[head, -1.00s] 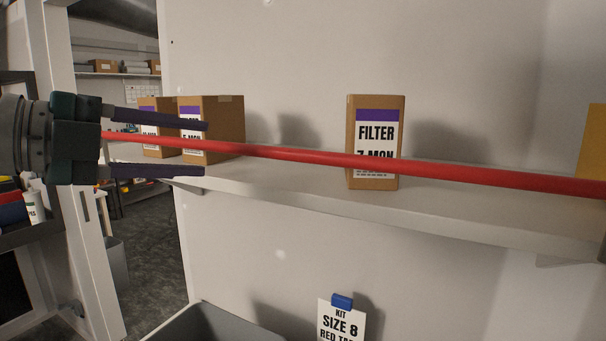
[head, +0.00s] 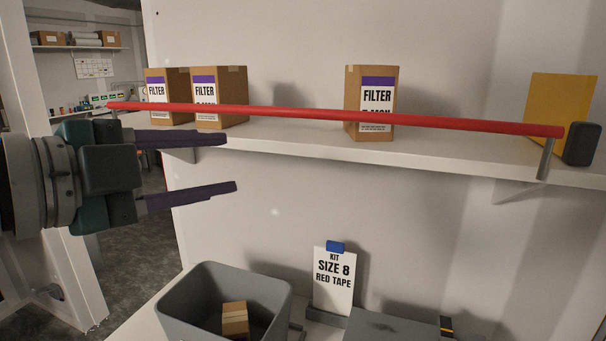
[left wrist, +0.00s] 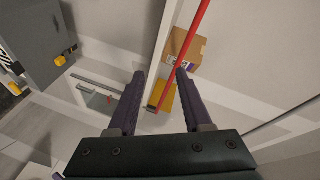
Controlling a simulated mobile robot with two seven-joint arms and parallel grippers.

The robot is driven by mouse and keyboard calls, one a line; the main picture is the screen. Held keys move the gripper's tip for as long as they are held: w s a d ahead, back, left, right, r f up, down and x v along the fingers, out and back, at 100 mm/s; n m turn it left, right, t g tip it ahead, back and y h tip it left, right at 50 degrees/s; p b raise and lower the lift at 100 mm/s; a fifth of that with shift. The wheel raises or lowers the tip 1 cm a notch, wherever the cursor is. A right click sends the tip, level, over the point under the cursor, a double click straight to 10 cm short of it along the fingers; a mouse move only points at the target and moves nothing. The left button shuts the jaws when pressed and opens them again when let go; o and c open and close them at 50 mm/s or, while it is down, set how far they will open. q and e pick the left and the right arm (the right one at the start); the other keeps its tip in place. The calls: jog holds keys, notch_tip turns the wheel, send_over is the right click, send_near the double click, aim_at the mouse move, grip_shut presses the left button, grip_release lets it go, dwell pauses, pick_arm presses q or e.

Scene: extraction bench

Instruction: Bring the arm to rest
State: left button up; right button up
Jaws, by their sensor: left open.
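My left gripper (head: 230,163) is at the left of the head view, in front of the shelf and below the red rail. Its two dark purple fingers are apart and nothing is between them. In the left wrist view the open fingers (left wrist: 157,78) show against the wall and shelf, with the red rail (left wrist: 187,45) and a filter box (left wrist: 187,47) beyond. My right gripper is in neither view.
A red rail (head: 300,114) runs along the shelf (head: 440,152) front. Filter boxes (head: 218,97) and a yellow panel (head: 560,105) stand behind it. Below are a grey bin (head: 185,318) holding a small carton (head: 235,319) and a kit sign (head: 333,282).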

pick_arm(q)
jog(key=s+a+f+n+g+y, duration=0.3)
jog(key=s+f+n, duration=0.2)
jog(key=s, duration=0.4)
jog(key=s+a+f+n+g+y+p, duration=0.1)
jog(key=s+a+f+n+g+y, duration=0.1)
jog(key=s+f+n, duration=0.4)
jog(key=s+a+f+n+g+y+p, duration=0.1)
jog(key=s+a+f+n+g+y, duration=0.2)
jog(key=s+n, duration=0.5)
jog(key=s+f+g+y, duration=0.1)
jog(key=s+f, duration=0.1)
jog(key=s, duration=0.2)
jog(key=shift+s+a+f+y, duration=0.15)
jog(key=shift+a+y, duration=0.15)
jog(key=shift+a, duration=0.05)
